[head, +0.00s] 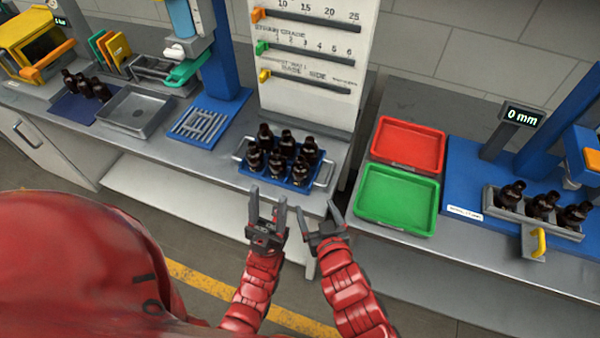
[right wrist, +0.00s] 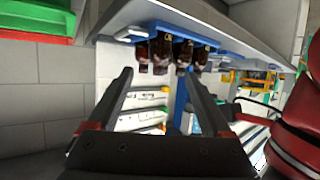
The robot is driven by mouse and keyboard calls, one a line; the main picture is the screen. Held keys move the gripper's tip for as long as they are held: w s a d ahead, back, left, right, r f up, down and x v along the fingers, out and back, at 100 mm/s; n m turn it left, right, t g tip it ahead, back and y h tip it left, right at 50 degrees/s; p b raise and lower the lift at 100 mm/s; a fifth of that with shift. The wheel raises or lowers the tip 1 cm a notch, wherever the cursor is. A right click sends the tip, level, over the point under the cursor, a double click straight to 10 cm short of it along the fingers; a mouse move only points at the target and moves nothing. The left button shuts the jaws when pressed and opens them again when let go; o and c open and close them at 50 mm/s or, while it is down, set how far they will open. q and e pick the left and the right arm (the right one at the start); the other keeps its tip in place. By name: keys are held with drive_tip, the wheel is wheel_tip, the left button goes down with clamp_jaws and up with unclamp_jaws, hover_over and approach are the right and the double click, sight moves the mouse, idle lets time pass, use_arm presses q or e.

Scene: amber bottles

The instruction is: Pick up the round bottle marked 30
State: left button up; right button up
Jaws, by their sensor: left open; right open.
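Several dark amber bottles (head: 277,163) stand upright in a blue tray (head: 262,182) at the bench's front edge in the head view. They also show in the right wrist view (right wrist: 161,54), which looks upside down. Their markings are too small to read, so I cannot tell which bottle is marked 30 or which are round. My left gripper (head: 267,207) is open and empty, just in front of the tray. My right gripper (head: 318,216) is open and empty, to its right; its fingers (right wrist: 157,85) also show in the right wrist view, apart from the bottles.
More dark bottles stand on a blue mat (head: 68,108) at left and in a grey rack (head: 490,198) at right. Red (head: 437,150) and green (head: 430,205) trays lie right of centre. A slider board (head: 310,100) stands behind the blue tray. A grey metal tray (head: 155,112) is at left.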

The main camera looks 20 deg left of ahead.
drive_tip(key=b, duration=1)
approach(303, 178)
drive_tip(key=shift+w+a+f, duration=0.3)
drive_tip(key=shift+w+f, duration=0.25)
drive_tip(key=shift+w, duration=0.05)
drive_tip(key=shift+w+a+f, duration=0.3)
drive_tip(key=shift+w+f, duration=0.2)
drive_tip(key=shift+w, duration=0.1)
drive_tip(key=shift+w+a+p, duration=0.45)
drive_tip(key=shift+w+p, duration=0.3)
drive_tip(key=shift+w+a+f, duration=0.1)
drive_tip(key=shift+w+a, duration=0.1)
drive_tip(key=shift+w, duration=0.1)
drive_tip(key=p+x, duration=0.2)
drive_tip(key=x, duration=0.2)
drive_tip(key=shift+a, duration=0.3)
drive_tip(key=shift+w+a+f, duration=0.15)
drive_tip(key=shift+w+f, duration=0.1)
drive_tip(key=shift+w, duration=0.2)
drive_tip(key=c, duration=1.2)
